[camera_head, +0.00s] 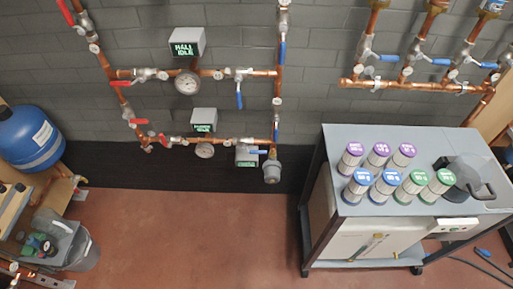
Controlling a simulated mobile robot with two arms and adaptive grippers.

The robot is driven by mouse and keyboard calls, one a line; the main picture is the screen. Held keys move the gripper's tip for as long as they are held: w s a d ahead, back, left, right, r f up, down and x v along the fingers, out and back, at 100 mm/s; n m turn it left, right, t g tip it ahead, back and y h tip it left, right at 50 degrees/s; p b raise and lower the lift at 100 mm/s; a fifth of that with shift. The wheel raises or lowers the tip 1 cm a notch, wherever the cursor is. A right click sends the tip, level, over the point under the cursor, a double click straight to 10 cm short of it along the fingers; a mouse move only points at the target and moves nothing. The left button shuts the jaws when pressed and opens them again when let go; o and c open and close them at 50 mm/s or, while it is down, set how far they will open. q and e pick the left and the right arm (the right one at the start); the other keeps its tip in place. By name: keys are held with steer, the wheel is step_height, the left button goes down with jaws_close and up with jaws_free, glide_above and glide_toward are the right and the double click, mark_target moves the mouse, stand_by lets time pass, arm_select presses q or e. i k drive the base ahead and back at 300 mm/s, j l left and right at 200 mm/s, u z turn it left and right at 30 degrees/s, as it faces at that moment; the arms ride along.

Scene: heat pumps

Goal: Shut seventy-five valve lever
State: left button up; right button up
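Several valve levers sit on copper pipes on the grey block wall. Red levers include an upper-left one (66,12), one on the upper horizontal pipe (121,83), one below it (138,121) and one on the lower pipe (163,140). A blue lever (239,97) hangs down from the upper pipe, and another blue lever (283,50) lies along the right vertical pipe. Blue levers (389,58) (442,62) (488,65) stick out sideways at upper right. No number seventy-five is readable, so I cannot tell which lever it is. Neither gripper is in view.
A grey cart (334,160) with several capped canisters stands at right. A green-lit display box (187,42) and a gauge (187,83) are on the wall pipes. A blue tank (30,138) and a grey bucket (85,252) are at left. The middle floor (190,235) is clear.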

mark_target(252, 152)
steer(key=k+u, duration=0.15)
steer(key=u, duration=0.2)
steer(key=k+j+u, duration=0.15)
steer(key=u, duration=0.2)
steer(key=k+j+u, duration=0.15)
steer(key=u, duration=0.2)
